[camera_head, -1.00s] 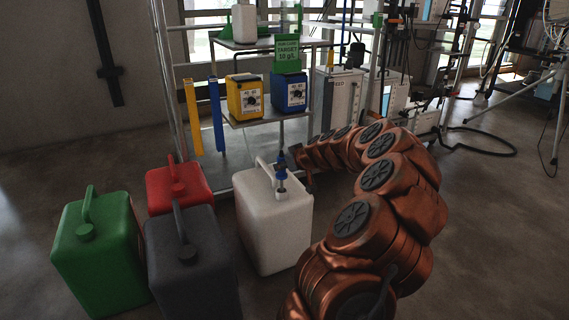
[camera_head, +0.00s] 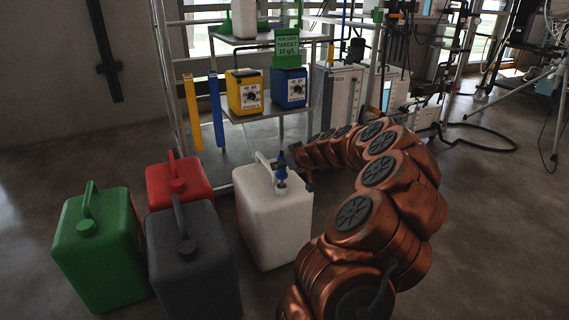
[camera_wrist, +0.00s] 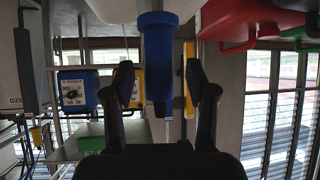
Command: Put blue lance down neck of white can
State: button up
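The white can (camera_head: 272,222) stands upright on the floor in the head view. The blue lance (camera_head: 281,163) stands upright at its neck, with its blue head above the opening. How deep its lower part sits is hidden. In the wrist view, which is upside down, the blue head (camera_wrist: 158,60) hangs from the can's pale top edge (camera_wrist: 115,8). My gripper (camera_wrist: 162,80) has its two black fingers spread on either side of the head, with visible gaps. In the head view my arm reaches to the can's far right side, and the fingers are hardly seen.
Green (camera_head: 100,255), dark grey (camera_head: 192,265) and red (camera_head: 180,180) cans stand left of the white can. Behind is a shelf rack with yellow (camera_head: 244,92) and blue (camera_head: 289,90) pump boxes. A grey cabinet (camera_head: 338,98) stands further right.

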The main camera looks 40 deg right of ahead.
jog(key=s+r+p, duration=0.1)
jog(key=s+r, duration=0.2)
jog(key=r, duration=0.3)
jog(key=shift+a+r+p, duration=0.15)
jog(key=shift+a+p, duration=0.05)
jog(key=shift+p, duration=0.2)
dwell(0.4)
